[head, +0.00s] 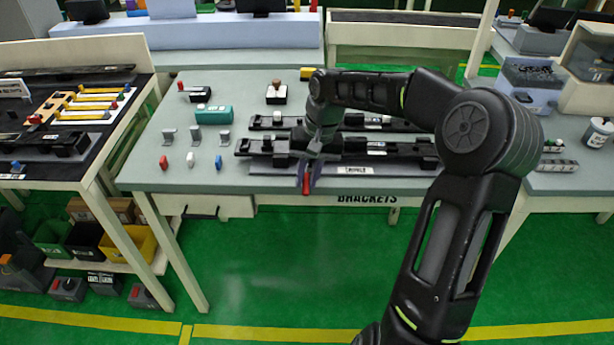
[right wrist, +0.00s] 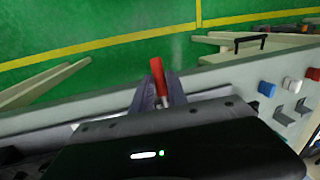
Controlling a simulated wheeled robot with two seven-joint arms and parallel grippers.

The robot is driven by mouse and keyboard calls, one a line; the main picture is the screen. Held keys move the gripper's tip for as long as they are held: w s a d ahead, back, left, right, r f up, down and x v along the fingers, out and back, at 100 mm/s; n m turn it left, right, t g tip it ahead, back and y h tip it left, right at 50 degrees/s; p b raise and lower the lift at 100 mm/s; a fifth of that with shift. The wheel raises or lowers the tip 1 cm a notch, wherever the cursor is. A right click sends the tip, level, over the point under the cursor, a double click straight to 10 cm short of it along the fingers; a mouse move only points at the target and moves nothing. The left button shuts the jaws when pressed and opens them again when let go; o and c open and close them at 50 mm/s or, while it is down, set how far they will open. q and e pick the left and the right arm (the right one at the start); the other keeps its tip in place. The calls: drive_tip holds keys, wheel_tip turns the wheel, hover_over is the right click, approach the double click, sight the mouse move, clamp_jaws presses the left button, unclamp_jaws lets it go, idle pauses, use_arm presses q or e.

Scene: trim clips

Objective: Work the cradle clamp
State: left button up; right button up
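The long black cradle fixture (head: 390,158) lies along the front of the grey-green bench, with a white label plate on its base. A red clamp handle (head: 306,186) sticks out at the bench's front edge; it also shows in the right wrist view (right wrist: 158,72). My right gripper (head: 309,177) reaches down over the fixture's front, its fingers on both sides of the handle. In the right wrist view the fingers (right wrist: 158,92) appear closed against the handle. The gripper and wrist hide the clamp's body. My left gripper is not in view.
A second black fixture (head: 270,123) lies farther back. A side table (head: 62,150) stands left. Green floor in front is clear.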

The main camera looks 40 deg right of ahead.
clamp_jaws()
idle(1.0)
